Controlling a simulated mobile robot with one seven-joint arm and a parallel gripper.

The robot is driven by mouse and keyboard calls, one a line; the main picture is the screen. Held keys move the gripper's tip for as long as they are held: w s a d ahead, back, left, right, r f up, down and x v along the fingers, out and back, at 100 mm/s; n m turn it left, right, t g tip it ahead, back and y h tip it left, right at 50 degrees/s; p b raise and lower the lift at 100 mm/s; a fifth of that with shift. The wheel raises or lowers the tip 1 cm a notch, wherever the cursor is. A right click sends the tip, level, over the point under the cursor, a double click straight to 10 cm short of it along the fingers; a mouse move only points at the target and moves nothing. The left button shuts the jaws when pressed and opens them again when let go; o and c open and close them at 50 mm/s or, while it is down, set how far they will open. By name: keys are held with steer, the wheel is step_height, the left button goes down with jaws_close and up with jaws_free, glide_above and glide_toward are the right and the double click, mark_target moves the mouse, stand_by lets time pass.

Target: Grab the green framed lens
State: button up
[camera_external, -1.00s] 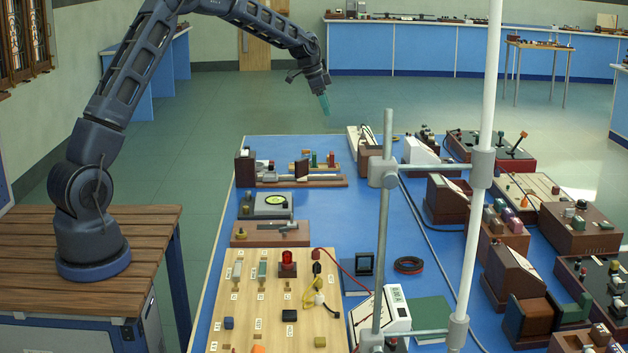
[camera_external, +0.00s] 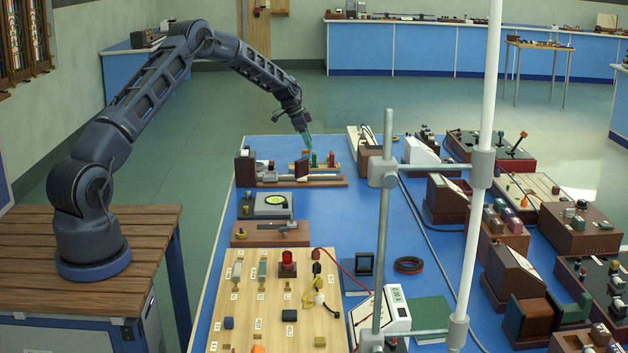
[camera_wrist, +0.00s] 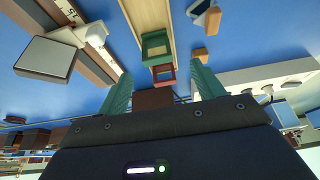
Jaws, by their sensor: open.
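The green framed lens (camera_external: 314,159) stands upright near the far end of the blue bench. In the wrist view the green frame (camera_wrist: 155,47) stands on a narrow pale wooden strip (camera_wrist: 148,15), with a red framed lens (camera_wrist: 163,74) close beside it. My gripper (camera_external: 308,141) is above and just behind the green lens in the external view, tilted downward. In the wrist view its two green fingers (camera_wrist: 163,88) are spread apart with nothing held between them, and the green lens is beyond the fingertips.
The red lens (camera_external: 331,158) stands just right of the green one. A dark brown upright block (camera_external: 302,168) is close on the left. A metal stand with a rod (camera_external: 384,250) rises at the front. Bare blue bench top (camera_external: 335,210) lies nearer the camera.

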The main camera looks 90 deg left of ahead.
mark_target(313, 153)
steer(key=x, duration=0.7)
steer(key=shift+d+f, duration=0.2)
steer(key=shift+f, duration=0.05)
steer(key=c, duration=1.1)
